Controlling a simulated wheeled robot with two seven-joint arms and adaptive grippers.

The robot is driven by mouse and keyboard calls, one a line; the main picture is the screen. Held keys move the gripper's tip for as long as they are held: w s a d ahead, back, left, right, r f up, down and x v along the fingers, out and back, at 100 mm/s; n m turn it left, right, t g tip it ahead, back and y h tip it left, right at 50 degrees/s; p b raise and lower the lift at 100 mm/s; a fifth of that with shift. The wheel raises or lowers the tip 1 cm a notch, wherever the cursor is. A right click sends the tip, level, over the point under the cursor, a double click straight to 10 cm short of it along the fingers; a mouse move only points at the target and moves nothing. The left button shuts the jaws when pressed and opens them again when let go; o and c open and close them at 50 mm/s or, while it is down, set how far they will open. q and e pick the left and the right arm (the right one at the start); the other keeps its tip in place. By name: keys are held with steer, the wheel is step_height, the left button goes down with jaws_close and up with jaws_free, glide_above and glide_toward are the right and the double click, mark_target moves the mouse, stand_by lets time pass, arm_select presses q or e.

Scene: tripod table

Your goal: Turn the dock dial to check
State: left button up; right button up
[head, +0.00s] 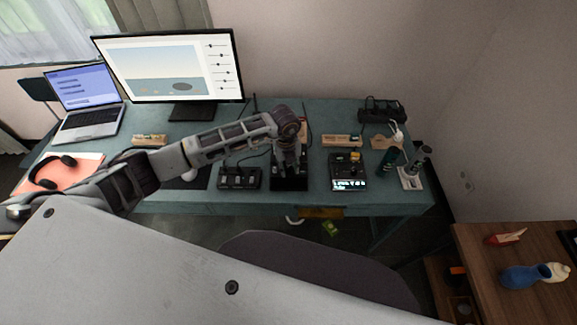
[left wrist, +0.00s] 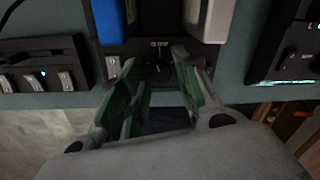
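The black dock (head: 289,184) stands near the front edge of the desk, partly hidden under my left arm. In the left wrist view its front panel (left wrist: 118,46) shows, with a blue block and a pale grey block set upright in it. The dock dial (left wrist: 159,69) is a small dark knob below a white label too small to read. My left gripper (left wrist: 154,62) points at the panel, its green-padded fingers apart, one on each side of the dial. I cannot tell whether they touch it or which mark it points to. My right gripper is not in view.
A black switch box (head: 240,178) stands left of the dock, and a device with a lit display (head: 347,172) stands right of it. The monitor (head: 168,65) and laptop (head: 88,112) are behind and left. A chair (head: 310,265) stands in front of the desk (head: 180,203).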

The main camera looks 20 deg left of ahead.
arm_select(q)
steer(key=shift+f, duration=0.25)
steer(key=shift+c, duration=0.2)
jaws_close()
